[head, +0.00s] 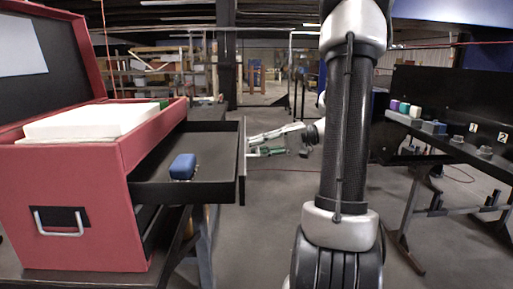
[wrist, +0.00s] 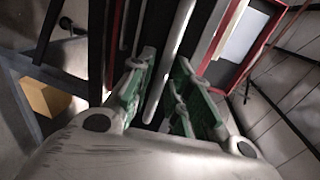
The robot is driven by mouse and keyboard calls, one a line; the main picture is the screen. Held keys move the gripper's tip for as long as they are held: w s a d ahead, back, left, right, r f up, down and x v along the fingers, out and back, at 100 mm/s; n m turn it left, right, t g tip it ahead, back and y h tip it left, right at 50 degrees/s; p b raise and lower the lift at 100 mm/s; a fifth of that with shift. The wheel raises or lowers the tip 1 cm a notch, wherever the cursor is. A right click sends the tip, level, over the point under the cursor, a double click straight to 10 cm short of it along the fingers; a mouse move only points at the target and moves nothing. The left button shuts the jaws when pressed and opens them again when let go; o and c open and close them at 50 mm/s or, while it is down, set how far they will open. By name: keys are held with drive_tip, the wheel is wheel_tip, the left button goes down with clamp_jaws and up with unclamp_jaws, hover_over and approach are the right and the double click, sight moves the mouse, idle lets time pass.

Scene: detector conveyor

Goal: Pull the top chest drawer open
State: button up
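The red chest (head: 75,200) stands at the left in the head view with its lid up. Its top drawer (head: 217,187), dark inside, is pulled well out to the right. A blue block (head: 182,167) sits in it. My gripper (head: 250,146) is at the drawer's front, fingers pointing left. In the wrist view, the green-padded fingers (wrist: 165,70) stand apart with a pale bar (wrist: 178,35), apparently the drawer handle, between them. I see small gaps beside the bar; contact is unclear. A lower part of the chest front is hidden behind the open drawer.
The chest rests on a dark table (head: 185,245). At the right, a black bench (head: 465,155) carries several coloured blocks and metal parts. Shelving (head: 150,75) stands far back. The floor between table and bench is largely clear.

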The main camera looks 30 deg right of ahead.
drive_tip(key=v, duration=1.1)
drive_tip(key=shift+d, duration=0.1)
